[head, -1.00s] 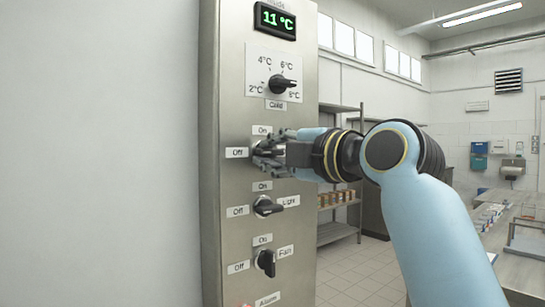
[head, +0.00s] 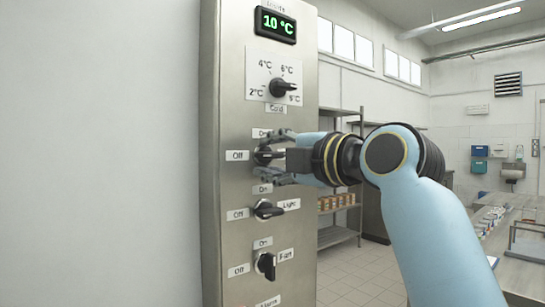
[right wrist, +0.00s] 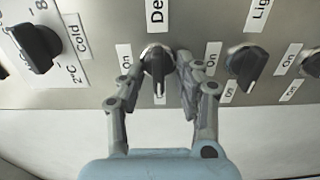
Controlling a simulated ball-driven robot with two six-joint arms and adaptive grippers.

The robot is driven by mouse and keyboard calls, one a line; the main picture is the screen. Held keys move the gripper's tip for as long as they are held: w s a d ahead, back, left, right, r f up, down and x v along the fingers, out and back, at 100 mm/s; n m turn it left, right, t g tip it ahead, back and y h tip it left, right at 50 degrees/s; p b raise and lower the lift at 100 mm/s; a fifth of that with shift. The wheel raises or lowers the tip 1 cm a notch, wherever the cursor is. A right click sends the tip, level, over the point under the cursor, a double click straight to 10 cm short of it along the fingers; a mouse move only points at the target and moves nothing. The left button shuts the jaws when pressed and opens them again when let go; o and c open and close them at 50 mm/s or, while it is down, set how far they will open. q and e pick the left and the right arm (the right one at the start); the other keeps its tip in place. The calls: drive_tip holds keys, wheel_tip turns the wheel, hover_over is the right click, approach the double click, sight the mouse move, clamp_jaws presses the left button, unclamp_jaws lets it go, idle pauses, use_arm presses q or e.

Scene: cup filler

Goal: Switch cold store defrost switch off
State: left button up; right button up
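The defrost switch is a black rotary knob (head: 264,156) on the steel control panel (head: 228,110), right of its Off label (head: 237,155) and below its On label. My left gripper is not in view.
The Light knob (head: 267,209) and Fan knob (head: 266,265) are below, the Light knob close under my lower finger. Shelves (head: 338,205) and a table (head: 515,255) stand behind at right.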

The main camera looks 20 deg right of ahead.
drive_tip(key=shift+s+d, duration=0.15)
drive_tip(key=shift+s, duration=0.1)
drive_tip(key=v, duration=0.7)
